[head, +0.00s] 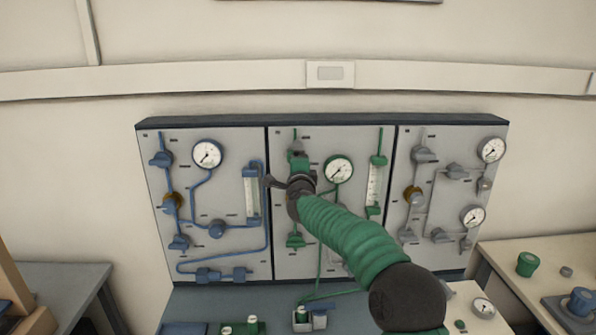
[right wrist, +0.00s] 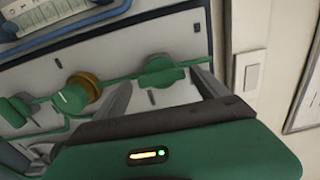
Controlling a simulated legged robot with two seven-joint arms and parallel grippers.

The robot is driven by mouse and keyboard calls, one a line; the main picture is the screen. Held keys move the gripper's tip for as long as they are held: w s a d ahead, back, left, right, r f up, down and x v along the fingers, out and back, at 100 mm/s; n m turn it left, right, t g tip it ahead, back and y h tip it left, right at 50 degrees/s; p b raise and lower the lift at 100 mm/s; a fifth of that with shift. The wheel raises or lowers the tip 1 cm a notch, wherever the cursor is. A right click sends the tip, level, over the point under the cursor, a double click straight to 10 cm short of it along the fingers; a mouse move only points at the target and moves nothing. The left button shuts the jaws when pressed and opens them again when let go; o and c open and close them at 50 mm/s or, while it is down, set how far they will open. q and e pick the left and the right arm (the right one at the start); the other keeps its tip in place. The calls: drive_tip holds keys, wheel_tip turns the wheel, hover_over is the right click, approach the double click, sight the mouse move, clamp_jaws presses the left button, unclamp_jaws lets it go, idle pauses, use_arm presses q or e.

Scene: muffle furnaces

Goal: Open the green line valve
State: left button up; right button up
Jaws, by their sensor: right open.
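The middle panel (head: 322,262) carries the green line, with green pipes and several green valves. The top-left green valve (head: 298,160) is partly hidden by my right gripper (head: 289,184). In the right wrist view, a green valve (right wrist: 160,70) lies between the two fingertips of the open right gripper (right wrist: 160,80), one finger on each side. I cannot tell whether the fingers touch it. Along the same pipe are a brass-ringed green fitting (right wrist: 78,93) and another green valve (right wrist: 15,110). The lower-left green valve (head: 295,240) is also visible. My left gripper is not in view.
A blue-line panel (head: 225,180) is on the left and a grey-line panel (head: 455,205) on the right. Round gauges (head: 339,169) stand out from the panels. A bench (head: 230,300) with small items lies below. My right arm covers part of the middle panel.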

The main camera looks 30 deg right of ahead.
drive_tip(key=b+v, duration=0.4)
drive_tip(key=v, duration=1.2)
drive_tip(key=shift+s+b, duration=0.2)
drive_tip(key=shift+b, duration=0.2)
drive_tip(key=shift+f, duration=0.15)
drive_tip(key=shift+a, duration=0.15)
